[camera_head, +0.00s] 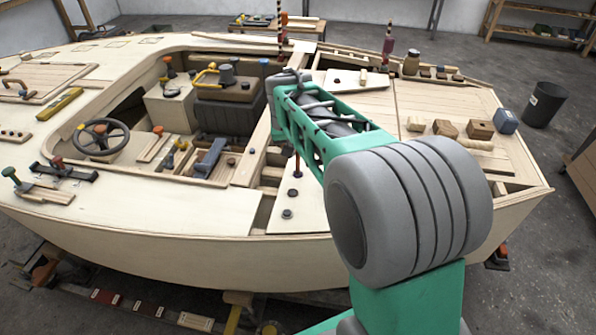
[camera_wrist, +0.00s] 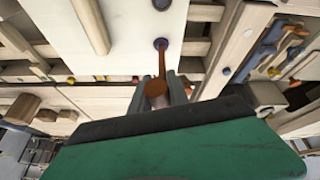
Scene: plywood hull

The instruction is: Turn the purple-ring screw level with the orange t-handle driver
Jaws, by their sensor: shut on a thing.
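My gripper (camera_wrist: 163,88) is shut on the orange t-handle driver (camera_wrist: 156,86), with a grey finger on each side of its handle. The driver's orange shaft runs from the jaws toward the purple-ring screw (camera_wrist: 160,43) on a pale panel (camera_wrist: 120,30). The shaft's far end overlaps the screw's lower edge in the wrist view; I cannot tell whether it is seated. My jaws are hidden there behind my arm.
Another dark screw (camera_head: 287,213) sits nearer the hull edge on the same panel. A wooden bar (camera_wrist: 90,25) lies left of the screw in the wrist view. Wooden blocks (camera_head: 480,129) stand on the right deck. Open framed gaps border the panel.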

